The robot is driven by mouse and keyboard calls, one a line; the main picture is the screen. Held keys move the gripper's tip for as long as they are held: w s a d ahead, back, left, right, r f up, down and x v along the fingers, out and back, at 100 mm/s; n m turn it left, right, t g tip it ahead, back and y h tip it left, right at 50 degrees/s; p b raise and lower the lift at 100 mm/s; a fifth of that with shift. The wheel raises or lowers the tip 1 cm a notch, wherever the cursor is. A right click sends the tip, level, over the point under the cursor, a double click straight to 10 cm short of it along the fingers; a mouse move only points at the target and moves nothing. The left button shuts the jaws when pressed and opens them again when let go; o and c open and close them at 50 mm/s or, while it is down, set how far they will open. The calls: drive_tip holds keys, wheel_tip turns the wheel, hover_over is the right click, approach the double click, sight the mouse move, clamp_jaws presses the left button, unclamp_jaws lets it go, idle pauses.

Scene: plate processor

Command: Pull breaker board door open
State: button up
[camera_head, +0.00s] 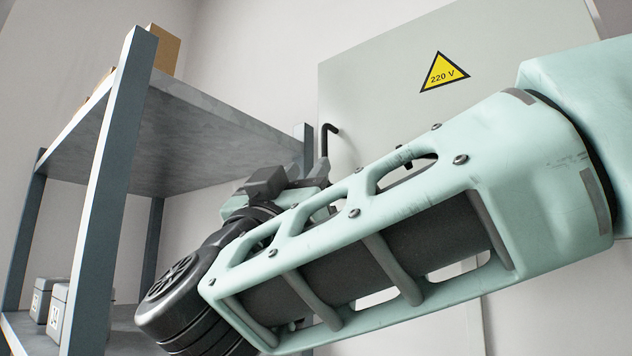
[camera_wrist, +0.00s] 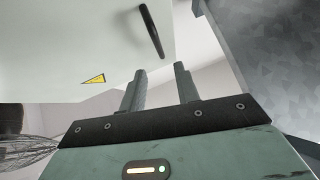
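The breaker board door (camera_head: 375,85) is a pale grey-green panel with a yellow 220 V warning triangle (camera_head: 444,72). Its black bar handle (camera_head: 328,138) is near the panel's left edge. In the wrist view the door (camera_wrist: 60,40) fills the upper left, and the handle (camera_wrist: 152,30) stands beyond my fingertips. My gripper (camera_wrist: 160,70) is open, with an empty gap between its two fingers. The fingers look apart from the handle. In the head view my arm hides the lower part of the door and much of my gripper. I cannot tell whether the door is ajar.
A grey metal shelf rack (camera_head: 120,150) stands left of the door, close to my gripper. Boxes (camera_head: 55,305) sit on its lower shelf, and a brown box (camera_head: 163,50) is on top. Dark wire-like strands (camera_wrist: 25,150) show at the wrist view's left edge.

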sight(323, 146)
drive_tip(key=p+x, duration=0.4)
drive_tip(key=x, duration=0.6)
drive_tip(key=shift+a, duration=0.1)
clamp_jaws()
